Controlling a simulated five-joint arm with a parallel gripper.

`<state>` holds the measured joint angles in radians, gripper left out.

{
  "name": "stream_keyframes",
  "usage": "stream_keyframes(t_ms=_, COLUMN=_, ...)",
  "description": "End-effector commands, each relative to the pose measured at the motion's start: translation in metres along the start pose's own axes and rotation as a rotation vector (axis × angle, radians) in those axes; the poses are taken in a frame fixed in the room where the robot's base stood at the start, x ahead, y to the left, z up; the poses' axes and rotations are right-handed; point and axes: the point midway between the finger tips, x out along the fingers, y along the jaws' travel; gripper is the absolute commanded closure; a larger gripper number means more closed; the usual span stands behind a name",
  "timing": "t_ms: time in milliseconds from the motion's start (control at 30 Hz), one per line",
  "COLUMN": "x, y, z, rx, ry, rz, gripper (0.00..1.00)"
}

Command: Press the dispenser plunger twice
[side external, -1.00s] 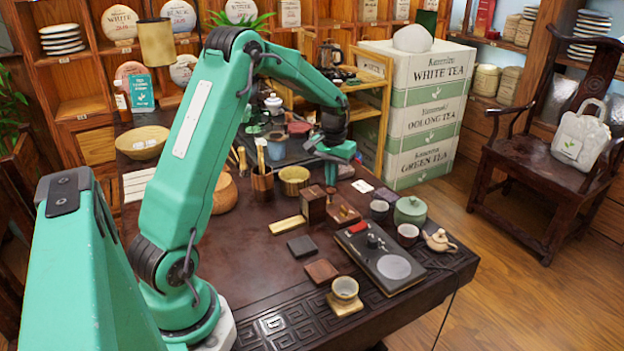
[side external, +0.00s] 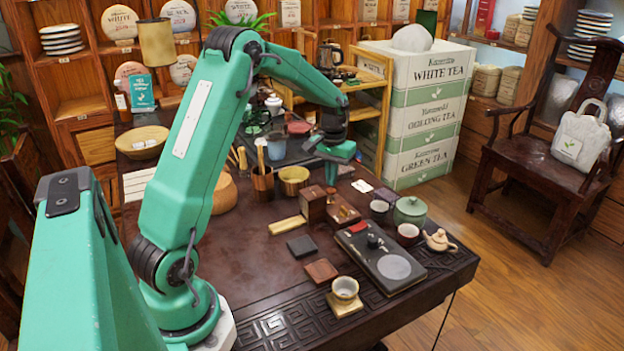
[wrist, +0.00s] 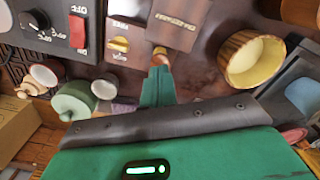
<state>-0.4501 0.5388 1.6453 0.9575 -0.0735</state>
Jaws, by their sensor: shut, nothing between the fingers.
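My gripper (wrist: 160,72) is shut and empty, pointing down at the middle of the table; in the side view its lower end (side external: 331,180) is near the back of two small wooden boxes. In the wrist view a small brass-coloured tip (wrist: 159,53) shows just at the end of my fingers, beside a brown lettered box (wrist: 178,25). I cannot tell if they touch. That dark box (side external: 313,206) stands upright in the side view. A lower box with a yellow knob (wrist: 120,43) sits beside it. Which part is the dispenser plunger is not clear.
A black panel with a dial and red switch (wrist: 55,25) lies to one side; it also shows in the side view (side external: 385,265). A brass-coloured bowl (wrist: 250,60), cups and a green lidded pot (side external: 410,211) stand nearby.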

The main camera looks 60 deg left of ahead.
Motion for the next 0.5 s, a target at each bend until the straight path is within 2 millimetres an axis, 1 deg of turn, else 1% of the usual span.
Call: stream_keyframes(t_ms=500, x=0.0093, y=0.0000, z=0.0000, rx=0.000, ry=0.000, rz=0.000, gripper=1.00)
